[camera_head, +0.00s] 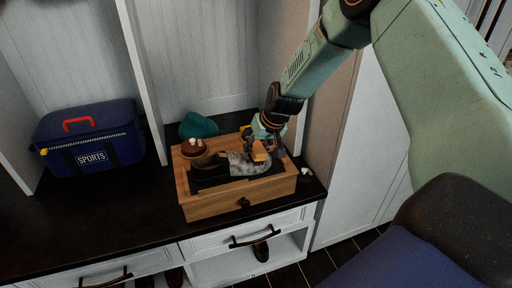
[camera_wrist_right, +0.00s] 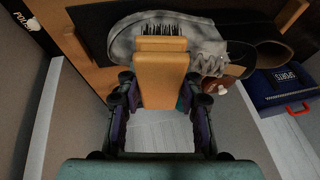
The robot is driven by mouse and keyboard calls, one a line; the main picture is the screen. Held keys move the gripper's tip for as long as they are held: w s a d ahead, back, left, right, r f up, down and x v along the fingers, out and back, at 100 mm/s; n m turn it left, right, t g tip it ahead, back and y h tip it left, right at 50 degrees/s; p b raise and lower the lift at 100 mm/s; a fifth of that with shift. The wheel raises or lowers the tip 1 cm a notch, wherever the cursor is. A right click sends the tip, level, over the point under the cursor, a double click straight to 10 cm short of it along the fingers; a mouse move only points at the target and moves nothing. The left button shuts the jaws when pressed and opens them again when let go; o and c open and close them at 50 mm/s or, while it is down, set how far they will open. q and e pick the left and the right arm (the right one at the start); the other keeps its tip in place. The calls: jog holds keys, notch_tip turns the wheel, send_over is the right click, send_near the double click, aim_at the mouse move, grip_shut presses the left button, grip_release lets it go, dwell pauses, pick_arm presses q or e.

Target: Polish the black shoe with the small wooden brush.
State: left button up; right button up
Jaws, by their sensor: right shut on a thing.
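The black shoe (camera_head: 243,165) lies on the dark top of a wooden box, with mottled grey patches over much of its upper. In the right wrist view the shoe (camera_wrist_right: 128,35) stretches across the top, its dark opening toward the right. My right gripper (camera_head: 266,146) is over the shoe at the box's right half. It is shut on the small wooden brush (camera_wrist_right: 160,78), which sits between both fingers (camera_wrist_right: 160,100). The dark bristles point at the shoe's grey upper and appear to meet it; exact contact is hard to tell. My left gripper is out of view.
The wooden box (camera_head: 222,205) stands on a black bench (camera_head: 105,220). A brown rounded item (camera_head: 193,148) and a teal cap (camera_head: 198,125) are at its back left. A blue sports bag (camera_head: 88,138) is farther left. White partitions flank the niche. The bench between bag and box is clear.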

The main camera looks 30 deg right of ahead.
jog(key=shift+f, duration=0.1)
jog(key=shift+w+d+b, duration=0.15)
jog(key=shift+w+b, duration=0.4)
jog(key=shift+w, duration=0.1)
jog(key=shift+w+d+b, duration=0.25)
jog(key=shift+w+b, duration=0.45)
jog(key=shift+w, duration=0.45)
jog(key=shift+s, duration=0.1)
jog(key=shift+s+a+p, duration=0.25)
jog(key=shift+s+p, duration=0.75)
jog(key=shift+s, duration=0.15)
jog(key=shift+s+a+p, duration=0.15)
jog(key=shift+s+p, duration=0.25)
jog(key=shift+s, duration=0.15)
